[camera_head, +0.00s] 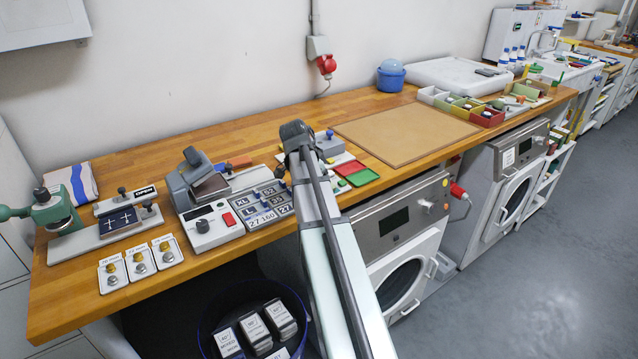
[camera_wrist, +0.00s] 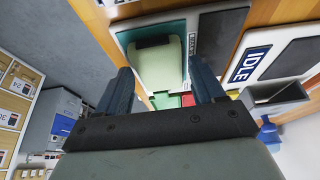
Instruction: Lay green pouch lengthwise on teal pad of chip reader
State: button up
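In the wrist view the light green pouch (camera_wrist: 168,72), with a dark band at its far end, lies lengthwise over the teal pad (camera_wrist: 188,30) of the white chip reader (camera_wrist: 122,38). Teal shows around its far end. My gripper (camera_wrist: 164,80) is open, with one dark finger on each side of the pouch's near part and a visible gap to it. In the head view my arm hides the pouch, the pad and the fingers.
A white unit marked IDLE (camera_wrist: 275,55) stands beside the reader. In the head view a red tray (camera_head: 350,167) and a green tray (camera_head: 363,177) lie right of my arm. A bare tan mat (camera_head: 405,133) leaves free room on the right.

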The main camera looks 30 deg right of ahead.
jog(key=shift+o, duration=0.7)
jog(key=shift+r, duration=0.15)
jog(key=v, duration=1.2)
